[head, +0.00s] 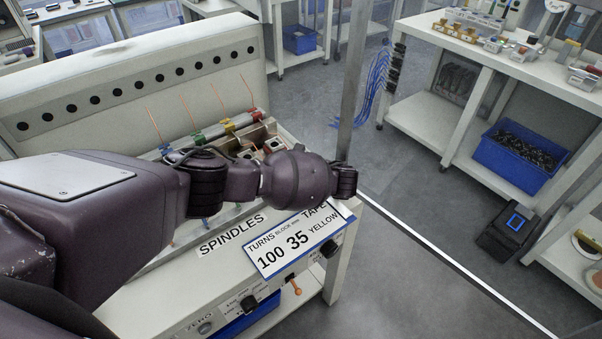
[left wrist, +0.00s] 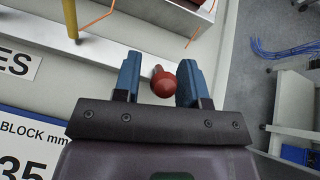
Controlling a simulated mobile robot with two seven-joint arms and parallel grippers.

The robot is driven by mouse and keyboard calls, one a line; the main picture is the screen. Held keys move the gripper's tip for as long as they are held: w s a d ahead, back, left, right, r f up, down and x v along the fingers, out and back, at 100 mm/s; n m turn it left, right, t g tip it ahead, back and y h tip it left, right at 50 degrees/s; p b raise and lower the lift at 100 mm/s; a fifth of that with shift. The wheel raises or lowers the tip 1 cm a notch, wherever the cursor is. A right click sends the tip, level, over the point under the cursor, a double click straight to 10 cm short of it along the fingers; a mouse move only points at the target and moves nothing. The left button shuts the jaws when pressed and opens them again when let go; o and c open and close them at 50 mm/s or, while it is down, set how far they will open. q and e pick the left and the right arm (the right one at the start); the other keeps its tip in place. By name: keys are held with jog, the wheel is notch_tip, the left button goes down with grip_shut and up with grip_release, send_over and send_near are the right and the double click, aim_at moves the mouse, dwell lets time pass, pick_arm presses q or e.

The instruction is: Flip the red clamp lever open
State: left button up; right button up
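The red clamp lever's round red knob (left wrist: 163,84) shows in the left wrist view, between the two blue fingers of my left gripper (left wrist: 157,82). The gripper is open, with a gap visible on each side of the knob. In the head view my left arm reaches in over the spindle bench; its wrist hides the fingers and the knob. A red collar (head: 228,127) shows on the spindle row beyond the arm. My right gripper is in neither view.
The spindle bench (head: 120,62) carries upright copper wires and coloured collars. A sign (head: 296,243) reading 100, 35, YELLOW is on its front. A metal post (head: 352,90) stands just beyond my wrist. A shelf with a blue bin (head: 518,158) is at the right.

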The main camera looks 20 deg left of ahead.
pick_arm(q)
jog(key=shift+r, duration=0.15)
jog(key=shift+s+d+r, duration=0.15)
jog(key=shift+d, duration=0.15)
jog(key=p+v, duration=0.1)
jog(key=v, duration=0.9)
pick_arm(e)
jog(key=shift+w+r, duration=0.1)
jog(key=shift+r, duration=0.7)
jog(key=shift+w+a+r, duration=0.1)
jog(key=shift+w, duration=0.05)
